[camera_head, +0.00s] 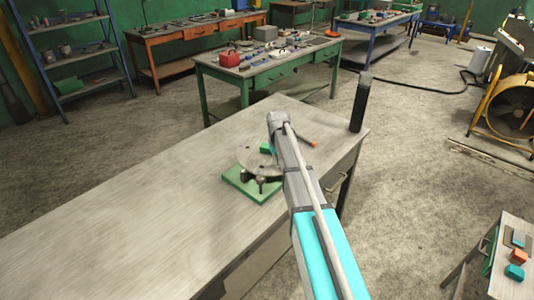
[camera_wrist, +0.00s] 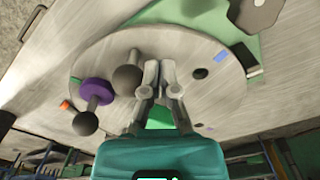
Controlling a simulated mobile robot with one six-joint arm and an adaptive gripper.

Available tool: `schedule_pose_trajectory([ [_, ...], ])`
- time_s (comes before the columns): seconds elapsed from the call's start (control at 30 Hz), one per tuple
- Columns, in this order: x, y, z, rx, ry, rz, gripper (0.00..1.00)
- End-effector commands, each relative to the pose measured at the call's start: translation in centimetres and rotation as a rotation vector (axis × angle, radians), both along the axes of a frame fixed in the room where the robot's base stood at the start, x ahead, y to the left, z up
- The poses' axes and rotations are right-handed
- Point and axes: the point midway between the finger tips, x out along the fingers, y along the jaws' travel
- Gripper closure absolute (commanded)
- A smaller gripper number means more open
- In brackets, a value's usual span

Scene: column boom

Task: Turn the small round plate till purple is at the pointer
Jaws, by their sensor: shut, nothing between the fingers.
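The small round plate (camera_wrist: 205,85) is pale metal and lies on a green base (camera_wrist: 185,12). In the head view the plate (camera_head: 247,157) sits on its green base (camera_head: 241,186) near the table's far end. A purple disc (camera_wrist: 97,88) with dark ball-ended parts is at the plate's left in the wrist view. A dark ball (camera_wrist: 127,79) stands just left of my fingers. A blue mark (camera_wrist: 222,56) is on the right side. My gripper (camera_wrist: 159,67) is shut and empty over the plate; contact is unclear. I cannot identify the pointer with certainty.
A dark upright cylinder (camera_head: 360,102) stands at the table's right corner. An orange-tipped item (camera_head: 310,142) lies right of my arm. The table (camera_head: 110,220) is clear at left. A green workbench (camera_head: 225,73) with tools stands behind.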

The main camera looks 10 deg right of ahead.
Motion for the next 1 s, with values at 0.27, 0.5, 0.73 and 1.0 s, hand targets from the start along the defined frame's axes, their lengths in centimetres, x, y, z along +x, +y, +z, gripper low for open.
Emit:
schedule_pose_trajectory([
  [0.27,0.1,-0.8,0.0,0.0,0.0,0.0,1.0],
  [0.5,0.1,-1.6,0.0,0.0,0.0,0.0,1.0],
  [0.73,0.2,-1.8,0.0,0.0,0.0,0.0,1.0],
  [1.0,0.2,-1.8,0.0,0.0,0.0,0.0,1.0],
])
